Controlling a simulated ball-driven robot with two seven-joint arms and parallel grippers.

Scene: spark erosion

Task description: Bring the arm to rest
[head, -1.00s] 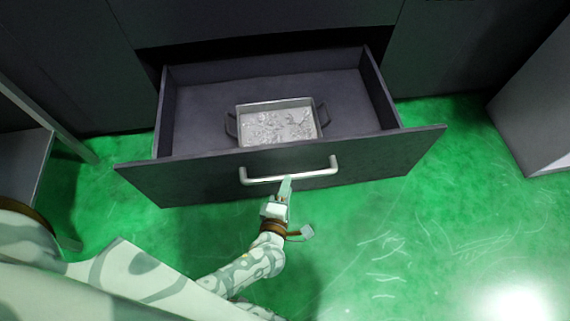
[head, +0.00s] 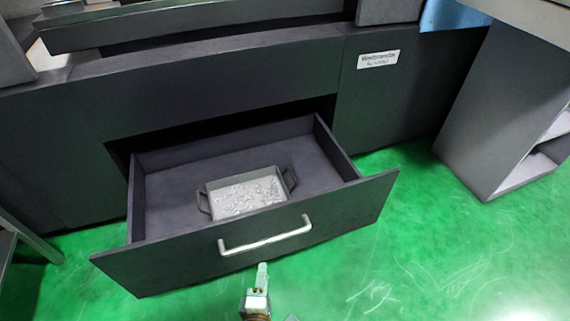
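My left gripper (head: 261,278) is low in the head view, just in front of the open drawer and below its handle. Its fingers point up toward the drawer front, apart from the handle. I see no gap between the fingers, and I cannot tell whether they are open or shut. Nothing shows in them. Most of the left arm is below the picture edge. My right gripper is not in view.
The dark drawer (head: 330,222) stands pulled out, with a silver bar handle (head: 266,243). Inside is a grey two-handled tray (head: 247,181) with shiny bits. A grey shelf unit (head: 490,105) stands at right. Green floor (head: 420,235) is clear to the right.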

